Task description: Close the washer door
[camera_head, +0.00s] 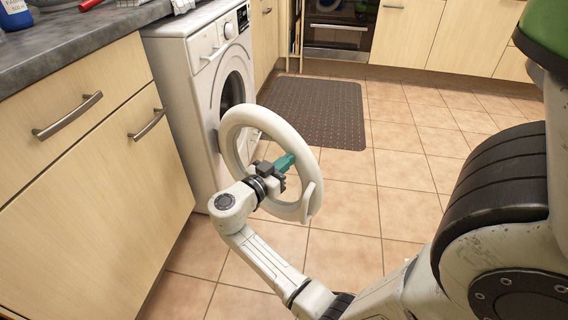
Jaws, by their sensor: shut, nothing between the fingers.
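My gripper (287,162) is shut and empty, with teal fingertips. In the picture it lies across the middle of the door ring, near its right side. Whether it touches the door I cannot tell.
Wooden cabinet fronts with metal handles (68,116) line the left. A dark dotted mat (315,110) lies on the tiled floor behind the door. An oven (338,30) stands at the back. The tiles (345,205) right of the door are clear.

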